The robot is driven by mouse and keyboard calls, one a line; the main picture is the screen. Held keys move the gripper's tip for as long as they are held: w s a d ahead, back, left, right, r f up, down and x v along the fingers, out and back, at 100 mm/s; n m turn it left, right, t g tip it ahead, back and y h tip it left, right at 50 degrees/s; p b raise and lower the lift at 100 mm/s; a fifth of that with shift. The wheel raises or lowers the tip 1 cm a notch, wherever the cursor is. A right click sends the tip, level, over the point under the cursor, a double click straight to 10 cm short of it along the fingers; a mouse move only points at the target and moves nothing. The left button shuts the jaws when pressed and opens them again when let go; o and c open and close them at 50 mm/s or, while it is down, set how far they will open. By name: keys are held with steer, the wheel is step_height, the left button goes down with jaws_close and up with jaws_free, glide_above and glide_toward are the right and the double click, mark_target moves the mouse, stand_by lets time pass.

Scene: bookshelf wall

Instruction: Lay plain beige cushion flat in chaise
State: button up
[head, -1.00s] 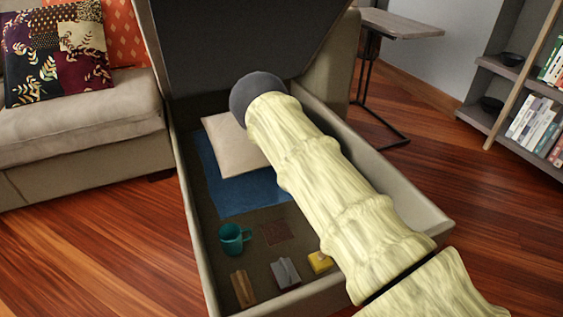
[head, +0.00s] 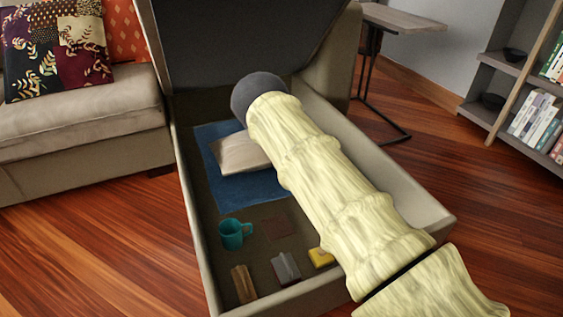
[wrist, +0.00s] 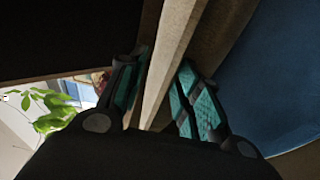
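The plain beige cushion (head: 238,153) is in the open chaise box (head: 433,213), over the blue mat (head: 250,190). It sits tilted, with its lower left edge close to or on the mat. My arm hides its right side. My gripper is hidden behind my arm in the head view. In the wrist view its teal-padded fingers (wrist: 163,95) are on both sides of a beige, cloth-like thing (wrist: 172,65), which seems to be the cushion seen edge-on. Whether the cushion bears on the mat is hard to tell.
A teal mug (head: 234,234), a brown flat piece (head: 276,228), and small blocks (head: 285,268) lie at the near end of the box. The raised dark lid (head: 235,45) stands behind. A sofa (head: 80,120) is left, a side table (head: 400,18) and bookshelf (head: 505,90) right.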

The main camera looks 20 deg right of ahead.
steer(key=shift+s, duration=0.15)
steer(key=s+d, duration=0.2)
steer(key=s, duration=0.9)
steer(key=shift+s+d+f, duration=0.2)
steer(key=shift+s, duration=0.05)
stand_by(0.5)
